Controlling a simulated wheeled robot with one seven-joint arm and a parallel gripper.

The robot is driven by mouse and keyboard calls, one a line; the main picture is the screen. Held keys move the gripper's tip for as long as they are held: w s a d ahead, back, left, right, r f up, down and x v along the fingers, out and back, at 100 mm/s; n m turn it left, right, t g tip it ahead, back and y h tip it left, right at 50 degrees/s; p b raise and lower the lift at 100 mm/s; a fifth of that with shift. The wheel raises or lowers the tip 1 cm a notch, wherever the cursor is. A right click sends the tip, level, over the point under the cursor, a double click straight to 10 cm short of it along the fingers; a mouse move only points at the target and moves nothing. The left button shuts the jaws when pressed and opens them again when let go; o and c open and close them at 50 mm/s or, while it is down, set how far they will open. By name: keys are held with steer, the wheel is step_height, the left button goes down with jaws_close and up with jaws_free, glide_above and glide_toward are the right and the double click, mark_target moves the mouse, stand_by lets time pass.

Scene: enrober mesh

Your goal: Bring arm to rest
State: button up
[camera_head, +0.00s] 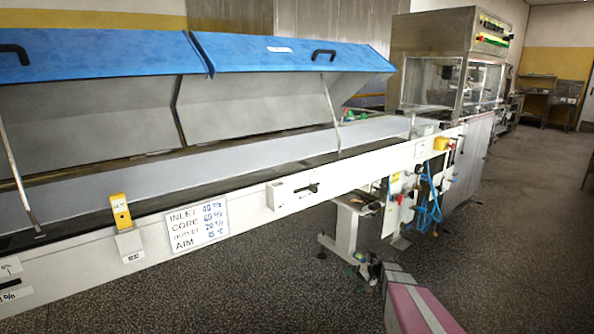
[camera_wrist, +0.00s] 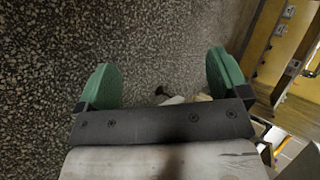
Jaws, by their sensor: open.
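My gripper (camera_wrist: 163,78) shows in the wrist view with its two green fingers wide apart. Nothing is between the fingers. Behind and below them lies a speckled dark floor (camera_wrist: 60,50). I cannot make out my gripper in the head view, so its place relative to the machine there is not clear.
A long white conveyor machine (camera_head: 350,164) with raised blue lids (camera_head: 285,52) runs across the head view. A steel cabinet with clear panels (camera_head: 432,45) stands at its far end. Blue hoses (camera_head: 430,203) hang at its side. The floor (camera_head: 530,220) at right is clear.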

steer(key=s+a+r+n+g+h, duration=0.1)
steer(key=s+a+r+h, duration=0.1)
steer(key=s+r, duration=0.4)
steer(key=s+a+r+n+g+h, duration=0.1)
steer(key=s+a+r+h, duration=0.2)
steer(key=s+r, duration=0.4)
steer(key=s+a+r+n+h, duration=0.1)
steer(key=s+a+r+h, duration=0.2)
steer(key=s+r, duration=0.4)
steer(key=s+h, duration=0.1)
steer(key=s, duration=0.5)
steer(key=shift+s+g+h, duration=0.4)
